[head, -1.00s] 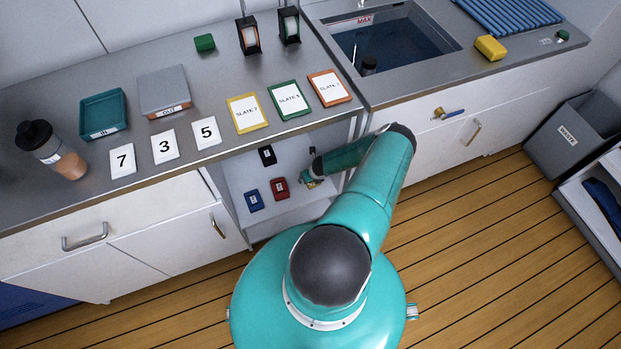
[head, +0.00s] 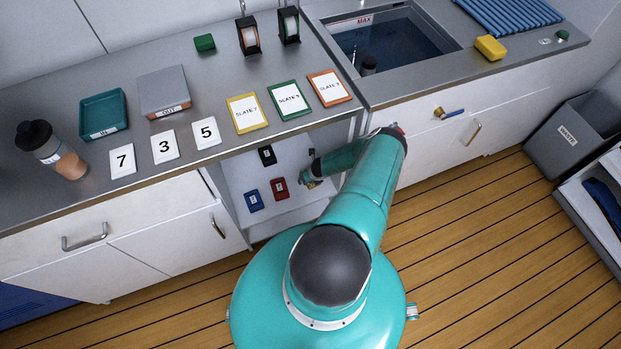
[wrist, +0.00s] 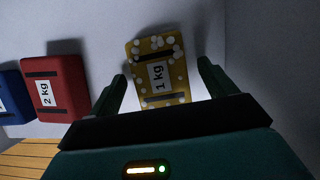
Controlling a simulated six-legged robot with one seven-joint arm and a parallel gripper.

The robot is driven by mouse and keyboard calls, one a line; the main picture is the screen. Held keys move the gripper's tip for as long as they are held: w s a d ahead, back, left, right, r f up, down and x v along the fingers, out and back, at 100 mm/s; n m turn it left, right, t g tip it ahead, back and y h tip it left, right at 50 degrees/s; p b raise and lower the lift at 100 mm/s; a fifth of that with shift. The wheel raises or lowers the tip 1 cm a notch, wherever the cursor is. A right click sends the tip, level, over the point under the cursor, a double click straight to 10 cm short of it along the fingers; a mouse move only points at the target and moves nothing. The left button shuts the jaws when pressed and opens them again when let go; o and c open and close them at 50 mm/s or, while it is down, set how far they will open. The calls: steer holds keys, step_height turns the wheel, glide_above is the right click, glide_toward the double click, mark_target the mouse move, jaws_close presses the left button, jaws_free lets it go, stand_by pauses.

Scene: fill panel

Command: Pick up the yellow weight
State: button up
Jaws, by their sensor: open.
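The yellow weight (wrist: 158,72) lies on the white shelf in the wrist view, labelled "1 kg" and dotted with white spots. My gripper (wrist: 161,80) is open, with one dark green finger on each side of the weight's lower part. No contact between the fingers and the weight shows. In the head view my gripper (head: 306,178) is inside the open cupboard bay under the counter. There the yellow weight is mostly hidden by my arm and gripper.
A red "2 kg" weight (wrist: 55,88) and a blue weight (wrist: 14,97) lie to the left on the shelf. A black weight (head: 267,155) lies farther back. The bay's wall stands close right of my gripper, and the countertop (head: 226,75) overhangs it.

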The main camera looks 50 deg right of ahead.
jaws_close()
stand_by(0.3)
steer(key=shift+d+r, duration=0.1)
steer(key=shift+r, duration=0.1)
